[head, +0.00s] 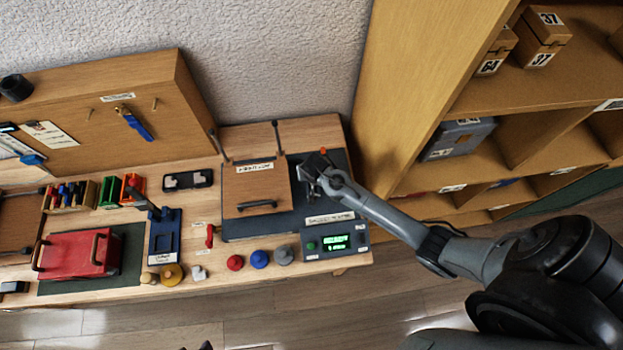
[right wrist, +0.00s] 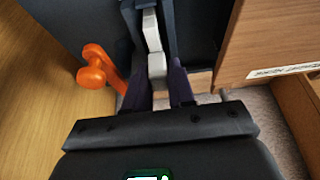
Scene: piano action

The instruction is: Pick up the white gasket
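My right gripper (head: 312,175) reaches in from the right over the dark mat, just right of the wooden panel with a handle. In the right wrist view its two dark fingers (right wrist: 155,70) point away from the camera. A pale white piece (right wrist: 152,35), possibly the white gasket, lies lengthwise between them. It nearly fills the gap, but I cannot tell whether the fingers press on it. In the head view the gripper hides this spot. Only small dark tips, perhaps of my left gripper (head: 205,345), show at the bottom edge.
An orange lever (right wrist: 95,70) stands close left of the fingers in the right wrist view. The wooden panel (head: 255,190) is beside the gripper. A green-lit display box (head: 335,241) and several coloured knobs line the front. A tall shelf (head: 425,80) bounds the right.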

